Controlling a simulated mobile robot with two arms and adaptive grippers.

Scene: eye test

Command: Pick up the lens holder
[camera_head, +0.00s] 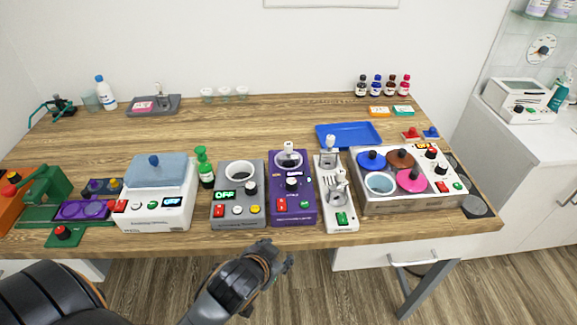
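I cannot tell for certain which thing is the lens holder. A narrow white device with metal clamp parts (341,212) stands at the table's front, right of the purple machine. A grey tray (172,106) at the back left bears a small grey upright piece (159,98) and a pink label. Nothing touches either of them. My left gripper (285,259) is below and in front of the table's front edge, apart from all objects. Its fingers are small and dark, so its opening is unclear. My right gripper is not in view.
Along the front of the wooden table (270,125) stand a white machine (150,212), a grey machine (238,212), a purple machine (291,212) and a panel with coloured discs (440,203). A blue tray (350,134) lies behind.

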